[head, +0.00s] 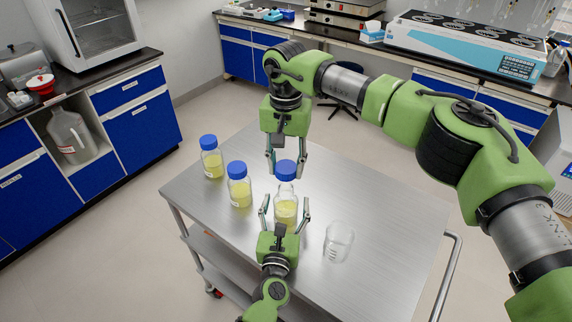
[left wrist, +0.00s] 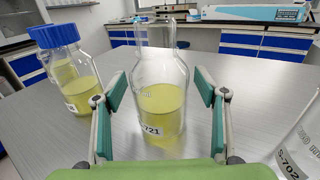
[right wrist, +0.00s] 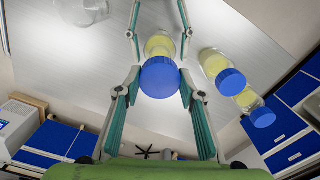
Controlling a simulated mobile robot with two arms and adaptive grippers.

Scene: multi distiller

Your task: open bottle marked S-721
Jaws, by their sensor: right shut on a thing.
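The bottle marked 721 (left wrist: 162,105) holds yellow liquid and stands upright on the metal cart (head: 385,225); it shows in the head view (head: 286,211). Its clear neck is bare in the left wrist view. A blue cap (head: 285,170) is above the neck, held by my right gripper (head: 285,172), which reaches down from above. The cap sits between the right fingertips in the right wrist view (right wrist: 160,77). My left gripper (head: 285,210) is open, its fingers on either side of the bottle body with gaps visible in the left wrist view.
Two blue-capped bottles with yellow liquid stand to the left, one nearer (head: 240,186) and one farther (head: 211,158). An empty clear glass vessel (head: 338,242) stands close on the right. The right part of the cart top is clear.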

